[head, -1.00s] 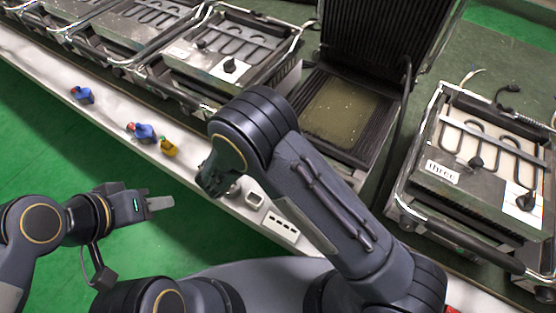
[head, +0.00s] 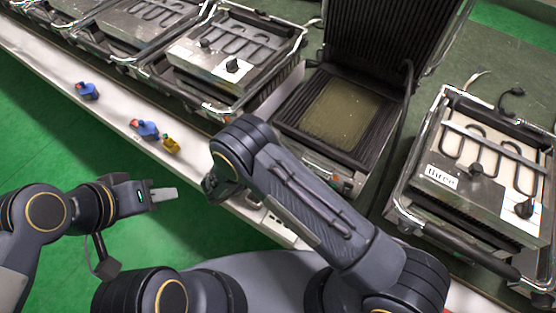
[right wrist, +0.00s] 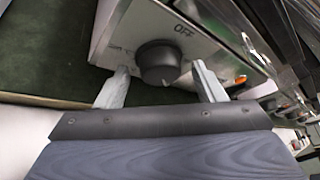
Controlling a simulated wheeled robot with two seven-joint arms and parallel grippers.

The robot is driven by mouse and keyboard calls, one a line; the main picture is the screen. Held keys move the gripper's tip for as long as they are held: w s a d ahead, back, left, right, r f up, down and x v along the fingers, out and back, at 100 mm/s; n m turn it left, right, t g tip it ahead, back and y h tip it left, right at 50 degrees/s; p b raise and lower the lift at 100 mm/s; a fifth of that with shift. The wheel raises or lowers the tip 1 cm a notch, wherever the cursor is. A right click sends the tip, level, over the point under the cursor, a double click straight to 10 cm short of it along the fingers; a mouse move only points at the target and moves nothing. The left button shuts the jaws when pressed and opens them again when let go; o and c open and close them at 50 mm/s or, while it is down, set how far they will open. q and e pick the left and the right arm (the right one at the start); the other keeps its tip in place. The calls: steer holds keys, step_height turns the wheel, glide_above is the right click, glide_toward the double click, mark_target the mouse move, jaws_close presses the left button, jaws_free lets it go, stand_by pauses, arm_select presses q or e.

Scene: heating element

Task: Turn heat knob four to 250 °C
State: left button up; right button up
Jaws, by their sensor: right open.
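In the right wrist view a dark round knob (right wrist: 158,62) sits on a metal panel (right wrist: 205,40) with an OFF mark above and to the right of it. My right gripper (right wrist: 160,72) is open, with one finger on each side of the knob; I cannot tell whether they touch it. In the head view the right gripper is mostly hidden behind its own arm. No label "four" is readable. My left gripper (head: 163,194) hangs over the green floor, apart from everything; its jaw opening cannot be made out.
An open-lidded grill (head: 336,112) stands mid-bench. A heater labelled "three" (head: 441,177) with a knob (head: 524,208) stands on the right, another heater (head: 232,58) on the left. Small blue items (head: 148,130) and a yellow one (head: 170,145) lie on the white ledge (head: 110,115).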

steer(key=shift+w+d+f, duration=0.1)
steer(key=shift+d, duration=0.05)
steer(key=shift+c, duration=0.4)
steer(key=c, duration=0.9)
steer(key=m+y+b, duration=0.2)
steer(key=m+t+b, duration=0.1)
steer(key=shift+d+r+m+y+b, duration=0.15)
steer(key=shift+r+m+y+b, duration=0.1)
steer(key=shift+m+y+b, duration=0.15)
steer(key=o, duration=1)
